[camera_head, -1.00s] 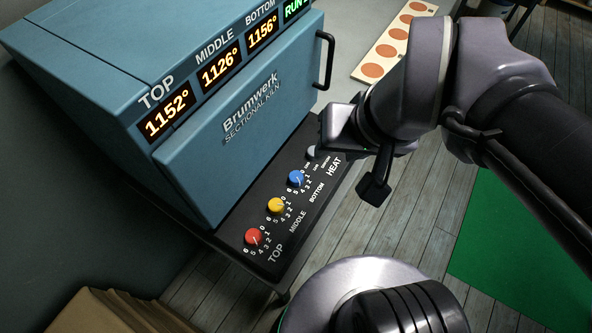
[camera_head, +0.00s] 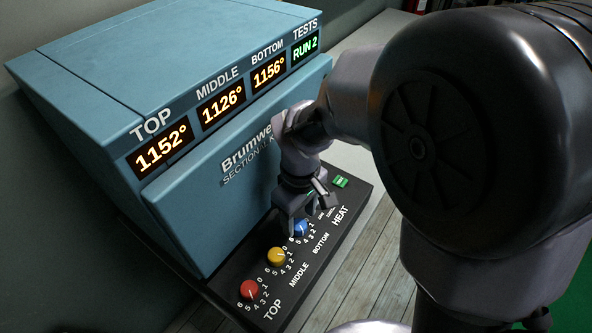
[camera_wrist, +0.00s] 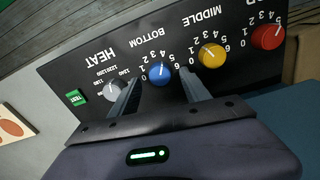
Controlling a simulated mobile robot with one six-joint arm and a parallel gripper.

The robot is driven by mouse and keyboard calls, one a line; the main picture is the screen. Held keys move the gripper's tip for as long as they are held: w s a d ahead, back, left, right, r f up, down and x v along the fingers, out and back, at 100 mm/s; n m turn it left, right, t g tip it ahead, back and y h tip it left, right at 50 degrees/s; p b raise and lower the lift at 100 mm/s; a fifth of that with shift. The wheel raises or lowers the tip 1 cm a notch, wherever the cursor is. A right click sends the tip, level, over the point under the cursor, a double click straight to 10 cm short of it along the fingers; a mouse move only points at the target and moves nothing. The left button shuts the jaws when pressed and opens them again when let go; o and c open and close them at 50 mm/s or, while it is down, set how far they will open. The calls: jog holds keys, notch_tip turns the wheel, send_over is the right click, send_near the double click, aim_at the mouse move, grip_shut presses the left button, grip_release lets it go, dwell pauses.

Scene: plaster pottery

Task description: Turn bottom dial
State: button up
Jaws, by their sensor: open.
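The bottom dial is a blue knob (camera_head: 300,228) on the black control panel, above the label BOTTOM. My gripper (camera_head: 301,215) is over the panel at the blue dial; in the wrist view the fingers of my gripper (camera_wrist: 158,90) stand on either side of the dial. I cannot tell whether they touch it. The head view shows the dial partly hidden by my gripper.
The yellow middle dial (camera_head: 276,257) and red top dial (camera_head: 249,289) sit in line with it. The grey heat dial (camera_wrist: 114,90) and green TEST button (camera_wrist: 76,97) are on the other side. The blue kiln (camera_head: 205,150) rises behind the panel, showing 1152°, 1126°, 1156° and RUN 2.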

jog(key=shift+f, duration=0.95)
grip_shut()
jog(key=shift+m, duration=0.4)
jog(key=m, duration=0.5)
jog(key=shift+m, duration=0.4)
jog(key=m, duration=0.5)
jog(key=shift+m+b, duration=0.3)
jog(key=shift+b, duration=0.1)
